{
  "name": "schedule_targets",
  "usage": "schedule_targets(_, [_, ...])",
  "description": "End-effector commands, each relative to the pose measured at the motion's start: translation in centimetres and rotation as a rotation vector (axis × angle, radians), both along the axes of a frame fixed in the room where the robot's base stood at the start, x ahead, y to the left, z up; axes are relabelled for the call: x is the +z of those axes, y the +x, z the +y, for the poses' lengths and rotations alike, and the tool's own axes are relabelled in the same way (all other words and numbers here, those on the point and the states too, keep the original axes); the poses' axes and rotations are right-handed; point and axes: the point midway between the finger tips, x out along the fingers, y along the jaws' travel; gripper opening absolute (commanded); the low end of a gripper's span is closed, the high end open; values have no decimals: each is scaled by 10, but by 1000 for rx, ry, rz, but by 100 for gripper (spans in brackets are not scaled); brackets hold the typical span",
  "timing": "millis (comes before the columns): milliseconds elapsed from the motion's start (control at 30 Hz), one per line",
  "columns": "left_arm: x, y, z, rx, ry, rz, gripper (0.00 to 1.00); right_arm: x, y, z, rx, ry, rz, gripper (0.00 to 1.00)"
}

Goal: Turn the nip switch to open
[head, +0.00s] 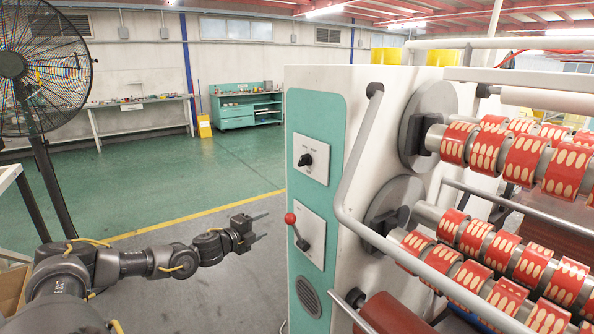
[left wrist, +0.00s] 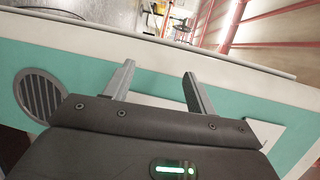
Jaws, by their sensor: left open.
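On the teal front panel (head: 310,262) of the white machine are two controls. The upper is a black knob (head: 305,160) on a pale plate (head: 313,146). The lower is a lever with a red ball (head: 290,218) on another pale plate (head: 312,238); its ball end points up and left. I cannot tell by label which one is the nip switch. My left gripper (head: 265,226) is open and empty, just left of the red-ball lever and apart from it. In the left wrist view its open fingers (left wrist: 158,70) have nothing between them. My right gripper is out of view.
A bent grey rail (head: 352,150) runs in front of the machine beside the panel. Rollers with red tape rolls (head: 525,160) fill the right. A round vent (head: 308,297) sits low on the panel. A black fan (head: 40,60) stands at left.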

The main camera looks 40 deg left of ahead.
Motion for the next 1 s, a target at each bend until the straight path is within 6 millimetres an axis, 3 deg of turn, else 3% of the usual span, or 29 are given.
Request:
schedule_targets(33, [53,-3,-12,-63,86,-43,56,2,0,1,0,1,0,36])
schedule_targets(100, [110,-14,-32,-138,186,-89,56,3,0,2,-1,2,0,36])
schedule_targets(200, [169,-36,-59,-218,302,-133,56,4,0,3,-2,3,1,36])
schedule_targets(333, [215,-64,-86,-283,405,-166,56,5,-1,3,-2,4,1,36])
schedule_targets(500, [240,-84,-104,-320,467,-179,56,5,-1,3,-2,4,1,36])
schedule_targets(667, [244,-87,-107,-326,477,-182,56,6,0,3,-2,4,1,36])
schedule_targets(833, [245,-79,-109,-328,474,-182,56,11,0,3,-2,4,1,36])
schedule_targets(1000, [247,-58,-115,-326,470,-183,56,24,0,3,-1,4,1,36])
